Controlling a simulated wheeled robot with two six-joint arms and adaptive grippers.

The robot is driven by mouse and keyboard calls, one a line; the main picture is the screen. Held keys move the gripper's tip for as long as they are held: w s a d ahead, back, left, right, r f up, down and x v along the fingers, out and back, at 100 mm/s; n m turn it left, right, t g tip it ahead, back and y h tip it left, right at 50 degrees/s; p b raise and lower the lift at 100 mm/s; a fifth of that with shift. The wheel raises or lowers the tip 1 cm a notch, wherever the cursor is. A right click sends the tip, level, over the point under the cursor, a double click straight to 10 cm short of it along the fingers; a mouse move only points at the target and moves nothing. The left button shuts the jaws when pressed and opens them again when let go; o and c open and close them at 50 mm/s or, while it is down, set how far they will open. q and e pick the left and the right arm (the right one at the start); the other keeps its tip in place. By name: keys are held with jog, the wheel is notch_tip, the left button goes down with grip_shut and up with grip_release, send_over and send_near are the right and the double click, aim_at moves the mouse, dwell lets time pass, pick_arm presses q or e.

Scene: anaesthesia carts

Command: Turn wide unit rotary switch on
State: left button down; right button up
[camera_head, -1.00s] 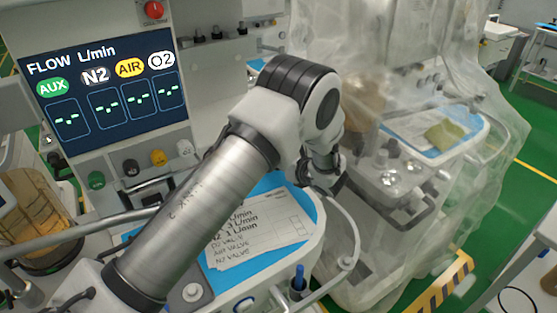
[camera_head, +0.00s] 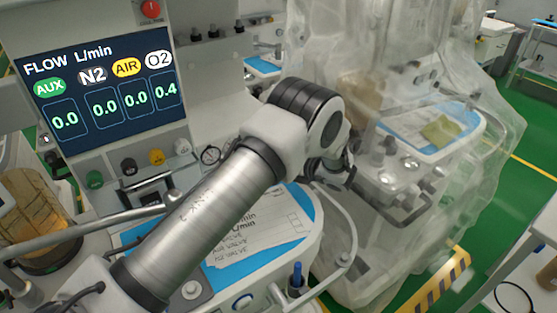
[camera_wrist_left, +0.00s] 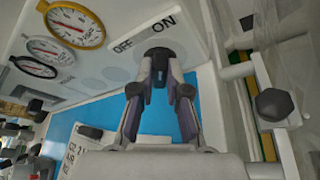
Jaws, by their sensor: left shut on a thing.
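The dark rotary switch (camera_wrist_left: 158,54) is on the light panel of the unit, below the OFF and ON lettering, in the left wrist view. My left gripper (camera_wrist_left: 160,78) is shut on the switch, with its two fingers converging on either side of it. In the head view the switch and the fingertips are hidden behind my left arm. The flow screen (camera_head: 100,95) is lit and reads 0.0 for AUX, N2 and AIR, and 0.4 for O2. My right gripper is not in view.
Round gauges (camera_wrist_left: 74,26) sit on the panel left of the switch. Paper sheets (camera_head: 235,240) lie on the blue worktop below my arm. A curved rail (camera_head: 345,225) runs along its right side. A plastic-draped cart (camera_head: 390,60) stands close on the right.

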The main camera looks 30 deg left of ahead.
pick_arm(q)
jog(key=shift+r, duration=0.1)
jog(key=c, duration=1.2)
grip_release()
jog(key=shift+a, duration=0.1)
jog(key=shift+o, duration=0.2)
jog(key=v, duration=1.1)
jog(key=shift+d, duration=0.5)
